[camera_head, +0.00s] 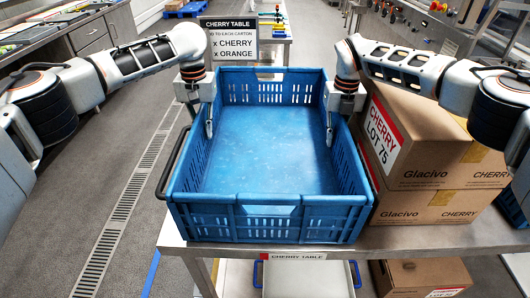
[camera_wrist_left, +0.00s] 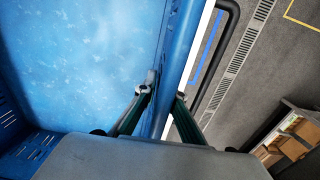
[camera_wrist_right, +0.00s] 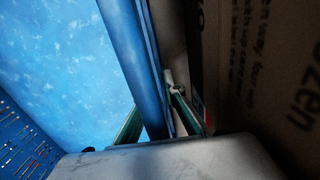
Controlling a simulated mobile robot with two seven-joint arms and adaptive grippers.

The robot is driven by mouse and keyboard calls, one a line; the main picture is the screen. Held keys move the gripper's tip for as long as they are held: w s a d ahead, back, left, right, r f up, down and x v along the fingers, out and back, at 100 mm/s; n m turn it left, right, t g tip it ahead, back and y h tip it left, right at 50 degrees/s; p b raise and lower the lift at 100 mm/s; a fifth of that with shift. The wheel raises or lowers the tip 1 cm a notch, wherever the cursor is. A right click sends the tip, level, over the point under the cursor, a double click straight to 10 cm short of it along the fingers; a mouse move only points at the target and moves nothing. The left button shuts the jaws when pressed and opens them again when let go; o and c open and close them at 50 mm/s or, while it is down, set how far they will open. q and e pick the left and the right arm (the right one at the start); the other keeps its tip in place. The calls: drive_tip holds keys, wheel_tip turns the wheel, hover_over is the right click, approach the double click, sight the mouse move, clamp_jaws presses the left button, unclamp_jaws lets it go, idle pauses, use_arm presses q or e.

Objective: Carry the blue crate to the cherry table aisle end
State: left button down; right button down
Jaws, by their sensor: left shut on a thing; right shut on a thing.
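The blue crate (camera_head: 265,222) stands upright in the middle of the head view, and its inside is empty. It sits at the end of a metal table (camera_head: 405,238) whose front edge carries a "CHERRY TABLE" label (camera_head: 297,257). My left gripper (camera_head: 209,128) is shut on the crate's left wall, one finger inside and one outside; the left wrist view shows the fingers (camera_wrist_left: 160,98) around that wall. My right gripper (camera_head: 329,134) is shut on the right wall, and the right wrist view shows its fingers (camera_wrist_right: 155,105) around it too.
Stacked Glacivo cherry cartons (camera_head: 425,140) stand close against the crate's right side. Another carton (camera_head: 425,277) and a pale bin (camera_head: 305,280) are below the tabletop. A sign (camera_head: 230,40) stands behind the crate. Open grey floor with a drain grate (camera_head: 122,205) lies to the left.

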sight(200, 109)
use_arm(q)
drive_tip(key=c, duration=2.1)
unclamp_jaws()
drive_tip(key=shift+a, duration=0.15)
drive_tip(key=shift+c, duration=0.2)
use_arm(e)
drive_tip(key=c, duration=2.1)
unclamp_jaws()
drive_tip(key=shift+d, duration=0.15)
drive_tip(key=shift+c, duration=0.2)
use_arm(q)
drive_tip(key=shift+s+r, duration=0.1)
use_arm(e)
drive_tip(key=shift+s, duration=0.1)
use_arm(q)
wheel_tip(200, 109, up, 11)
drive_tip(key=shift+f, duration=0.1)
drive_tip(key=shift+r, duration=0.5)
use_arm(e)
drive_tip(key=shift+r, duration=0.15)
wheel_tip(200, 109, up, 12)
drive_tip(key=shift+f, duration=0.1)
